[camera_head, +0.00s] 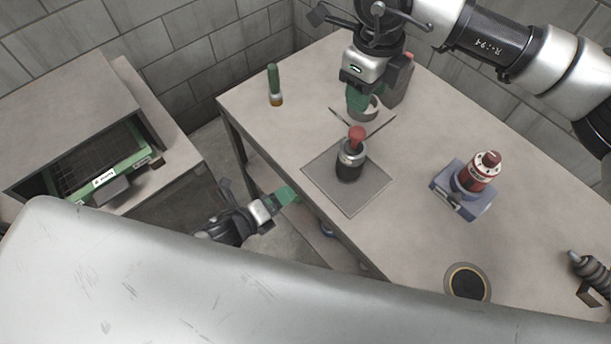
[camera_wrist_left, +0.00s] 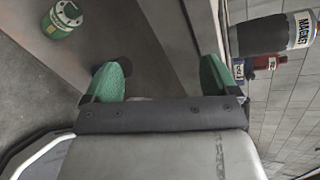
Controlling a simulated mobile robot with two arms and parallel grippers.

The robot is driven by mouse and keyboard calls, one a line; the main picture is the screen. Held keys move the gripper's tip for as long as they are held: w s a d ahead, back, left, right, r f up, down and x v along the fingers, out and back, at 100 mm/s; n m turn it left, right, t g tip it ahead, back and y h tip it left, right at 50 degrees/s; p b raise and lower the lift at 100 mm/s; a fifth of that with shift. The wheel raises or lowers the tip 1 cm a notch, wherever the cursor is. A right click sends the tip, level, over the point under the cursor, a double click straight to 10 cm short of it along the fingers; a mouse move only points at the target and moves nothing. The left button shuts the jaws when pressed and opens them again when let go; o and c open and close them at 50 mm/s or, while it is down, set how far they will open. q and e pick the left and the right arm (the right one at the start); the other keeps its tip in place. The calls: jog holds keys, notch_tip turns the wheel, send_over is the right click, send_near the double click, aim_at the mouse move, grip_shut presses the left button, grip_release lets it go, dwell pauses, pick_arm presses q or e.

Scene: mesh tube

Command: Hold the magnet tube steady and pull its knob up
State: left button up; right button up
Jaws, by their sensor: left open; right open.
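The magnet tube (camera_head: 349,172) is a dark cylinder with a light collar and a red knob (camera_head: 356,136) on top. It stands upright on a square grey mat (camera_head: 318,180) on the table. It also shows sideways at the upper right of the left wrist view, labelled MAGNET (camera_wrist_left: 268,36). My left gripper (camera_head: 290,194) is open and empty off the table's left edge, apart from the tube. Its two green fingers are spread in the left wrist view (camera_wrist_left: 162,78). My right gripper (camera_head: 361,106) is open above the table behind the tube, pointing down, not touching the knob.
A green-handled item (camera_head: 274,86) stands at the table's far left corner. A red device in a blue-grey base (camera_head: 461,194) stands right of the mat. A round dark dish (camera_head: 467,283) lies near the front edge. A green canister (camera_wrist_left: 62,18) shows below the table.

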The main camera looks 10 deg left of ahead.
aim_at(341, 162)
pick_arm(q)
jog(key=s+d+r+m+h, duration=0.2)
jog(key=d+r+m+h, duration=0.35)
jog(key=r+m, duration=0.5)
jog(key=w+d+m, duration=0.2)
jog(key=w+d, duration=0.1)
jog(key=w+d+r+m, duration=0.1)
jog(key=w+d+m, duration=0.1)
jog(key=w+d, duration=0.1)
jog(key=w+d+r+m, duration=0.1)
jog(key=w+d+m, duration=0.1)
jog(key=w+d, duration=0.1)
jog(key=shift+w+d+r, duration=0.15)
jog(key=shift+w+r, duration=0.1)
jog(key=shift+w, duration=0.15)
jog(key=c, duration=1.2)
pick_arm(e)
jog(key=shift+o, duration=1.7)
jog(key=shift+r+m, duration=0.25)
jog(key=shift+m, duration=0.15)
notch_tip(341, 162, down, 10)
jog(key=m, duration=0.5)
